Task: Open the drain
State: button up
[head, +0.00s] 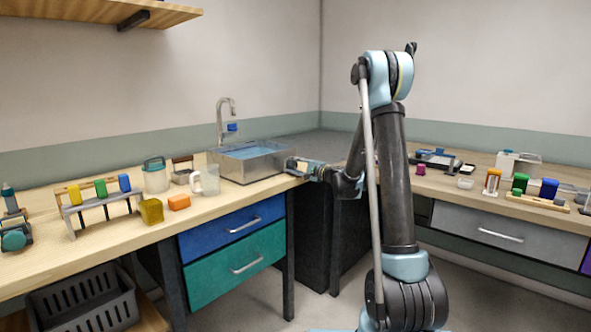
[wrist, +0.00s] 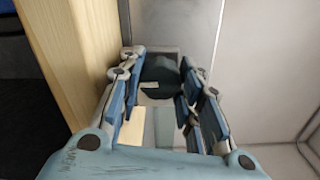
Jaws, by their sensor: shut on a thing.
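The metal sink (head: 247,166) is set in the left wooden counter and holds blue water (head: 250,151) under a curved tap (head: 224,115). My gripper (head: 298,166) is at the right end of the sink, low on its outer side by the counter edge. In the wrist view my gripper (wrist: 162,75) has its fingers on both sides of a dark rounded knob (wrist: 160,72) against a grey metal face. It is shut on this knob. I cannot tell which way the knob is turned. The drain opening is hidden.
Blue (head: 234,225) and green (head: 238,264) drawers are below. The right counter (head: 445,184) holds several small things.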

jog(key=shift+s+a+f+n, duration=0.1)
jog(key=shift+s+f+n, duration=0.1)
jog(key=shift+n, duration=0.1)
jog(key=o, duration=1.1)
jog(key=shift+r, duration=0.1)
jog(key=shift+c, duration=0.2)
jog(key=v, duration=1.2)
